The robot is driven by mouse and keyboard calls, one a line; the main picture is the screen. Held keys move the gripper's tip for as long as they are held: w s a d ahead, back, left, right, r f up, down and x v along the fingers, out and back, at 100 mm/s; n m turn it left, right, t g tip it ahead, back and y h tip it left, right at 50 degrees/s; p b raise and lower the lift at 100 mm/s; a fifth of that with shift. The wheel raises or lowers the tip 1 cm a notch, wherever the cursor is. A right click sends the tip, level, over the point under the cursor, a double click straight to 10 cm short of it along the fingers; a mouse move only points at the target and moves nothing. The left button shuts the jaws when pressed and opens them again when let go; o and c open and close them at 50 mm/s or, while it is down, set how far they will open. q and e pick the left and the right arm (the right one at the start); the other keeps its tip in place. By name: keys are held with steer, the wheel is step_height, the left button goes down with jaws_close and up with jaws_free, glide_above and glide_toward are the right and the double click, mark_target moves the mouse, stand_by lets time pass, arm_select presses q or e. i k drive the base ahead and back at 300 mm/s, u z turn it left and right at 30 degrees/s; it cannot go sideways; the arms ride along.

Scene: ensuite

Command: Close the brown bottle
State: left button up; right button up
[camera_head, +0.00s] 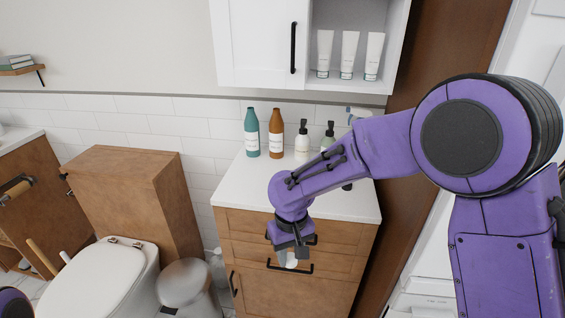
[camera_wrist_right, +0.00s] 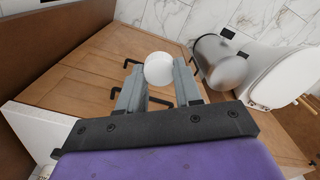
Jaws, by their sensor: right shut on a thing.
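The brown bottle (camera_head: 275,133) stands upright on the white counter, beside a teal bottle (camera_head: 251,132). It has a white label and a narrow dark top; I cannot tell at this size whether that top is open or closed. My right gripper (camera_head: 290,254) points down in front of the cabinet drawers, below the counter edge and well away from the bottle. It is shut on a small round white thing (camera_wrist_right: 159,69), which shows between the fingertips in the right wrist view. Of my left arm only a purple part shows at the bottom left corner; its gripper is out of view.
Pump bottles (camera_head: 302,141) stand right of the brown bottle, partly behind my right arm. The white counter (camera_head: 240,187) has free room at its front left. A white wall cabinet (camera_head: 255,45) with tubes (camera_head: 348,55) hangs above. A bin (camera_head: 186,284) and a toilet (camera_head: 104,277) stand left.

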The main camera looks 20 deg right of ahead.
mark_target(277, 126)
steer(key=k, duration=0.2)
steer(key=u, duration=1.75)
steer(key=i, duration=1.95)
steer(key=z, duration=3.55)
